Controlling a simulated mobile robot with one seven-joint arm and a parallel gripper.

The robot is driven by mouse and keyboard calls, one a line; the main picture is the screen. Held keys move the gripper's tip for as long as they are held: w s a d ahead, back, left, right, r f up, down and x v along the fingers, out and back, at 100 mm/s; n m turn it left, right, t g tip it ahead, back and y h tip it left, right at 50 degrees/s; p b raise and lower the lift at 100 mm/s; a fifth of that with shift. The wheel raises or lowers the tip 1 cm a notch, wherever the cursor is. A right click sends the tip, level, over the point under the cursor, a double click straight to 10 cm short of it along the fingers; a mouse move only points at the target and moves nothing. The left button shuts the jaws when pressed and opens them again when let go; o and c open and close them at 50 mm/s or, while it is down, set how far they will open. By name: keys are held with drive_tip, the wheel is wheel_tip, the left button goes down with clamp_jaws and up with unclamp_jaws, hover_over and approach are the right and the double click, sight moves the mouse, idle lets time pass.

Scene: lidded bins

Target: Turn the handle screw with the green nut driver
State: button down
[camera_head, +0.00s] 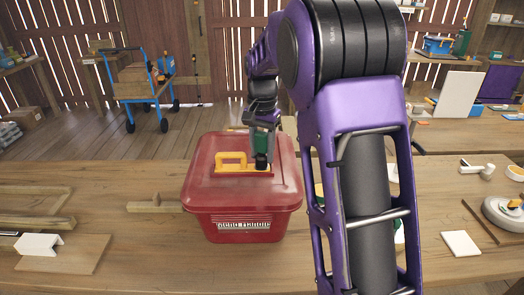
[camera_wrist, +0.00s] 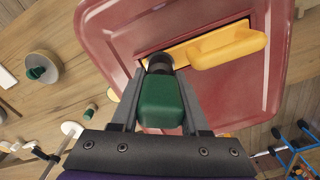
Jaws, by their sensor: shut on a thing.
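A red lidded bin (camera_head: 242,227) stands on the workbench with a label on its front. A yellow handle (camera_head: 232,159) is fixed on top of its lid; it also shows in the wrist view (camera_wrist: 228,46). My gripper (camera_wrist: 160,88) is shut on the green nut driver (camera_wrist: 162,104), which also shows in the head view (camera_head: 262,139). The driver's dark socket end (camera_wrist: 160,62) is at one end of the yellow handle plate, over where a screw would sit. The handle screw itself is hidden, so I cannot tell whether the socket is seated on it.
A wooden block (camera_head: 155,205) lies left of the bin, and a white bracket (camera_head: 38,244) sits on a board at the far left. A round grey part (camera_head: 505,212) and a white tile (camera_head: 461,243) lie at the right. Bare bench lies in front of the bin.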

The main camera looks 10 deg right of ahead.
sight(263, 131)
drive_tip(key=m, duration=0.5)
drive_tip(key=shift+r, duration=0.15)
drive_tip(key=shift+r, duration=2.15)
drive_tip(key=shift+s, duration=0.1)
